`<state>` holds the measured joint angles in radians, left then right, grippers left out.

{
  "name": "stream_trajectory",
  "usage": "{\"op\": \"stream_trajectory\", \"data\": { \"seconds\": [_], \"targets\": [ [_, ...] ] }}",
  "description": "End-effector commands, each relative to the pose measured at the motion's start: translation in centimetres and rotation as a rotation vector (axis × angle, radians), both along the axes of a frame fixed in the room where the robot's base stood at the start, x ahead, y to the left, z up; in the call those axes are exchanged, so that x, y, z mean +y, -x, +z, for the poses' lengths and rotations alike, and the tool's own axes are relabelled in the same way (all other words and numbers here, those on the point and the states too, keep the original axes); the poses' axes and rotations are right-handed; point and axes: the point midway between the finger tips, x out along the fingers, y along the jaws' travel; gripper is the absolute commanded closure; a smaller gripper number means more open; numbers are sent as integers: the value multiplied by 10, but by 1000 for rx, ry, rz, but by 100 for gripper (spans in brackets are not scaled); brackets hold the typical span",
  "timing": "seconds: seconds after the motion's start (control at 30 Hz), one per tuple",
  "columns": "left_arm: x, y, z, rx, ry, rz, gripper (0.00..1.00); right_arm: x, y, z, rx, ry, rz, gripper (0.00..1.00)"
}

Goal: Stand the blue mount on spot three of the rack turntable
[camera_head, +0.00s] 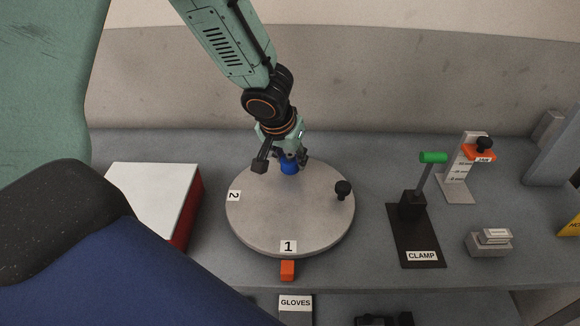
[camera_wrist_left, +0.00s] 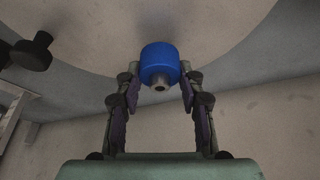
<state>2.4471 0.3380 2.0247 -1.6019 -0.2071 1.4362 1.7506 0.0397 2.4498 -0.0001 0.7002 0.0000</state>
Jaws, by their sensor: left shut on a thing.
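The blue mount (camera_head: 289,167) is a short blue cylinder at the far part of the round grey turntable (camera_head: 285,215). It also shows in the left wrist view (camera_wrist_left: 159,60), with a small metal stub at its near end. My left gripper (camera_head: 287,160) is shut on the mount, with a finger on each side. I cannot tell whether the mount touches the turntable. Label 1 (camera_head: 288,247) is at the turntable's front edge, and label 2 (camera_head: 234,196) is at its left edge. No label three is visible. My right gripper is not in view.
A black knob (camera_head: 343,189) stands up from the turntable's right side. An orange pointer (camera_head: 288,270) is at its front. A white-topped red box (camera_head: 150,200) is to the left. The clamp (camera_head: 413,215) with a green handle stands to the right. A wall is behind.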

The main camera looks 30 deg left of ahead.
Motion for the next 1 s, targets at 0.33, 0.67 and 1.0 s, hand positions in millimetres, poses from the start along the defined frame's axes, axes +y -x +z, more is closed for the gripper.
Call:
{"op": "stream_trajectory", "data": {
  "seconds": [0.33,0.67,1.0],
  "targets": [
    [1,-2,-15,-1,0,0,98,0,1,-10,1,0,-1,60],
    [1,-1,-18,0,0,-1,57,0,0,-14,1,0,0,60],
    [1,-1,-18,0,0,-1,39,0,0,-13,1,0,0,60]
  ]
}}
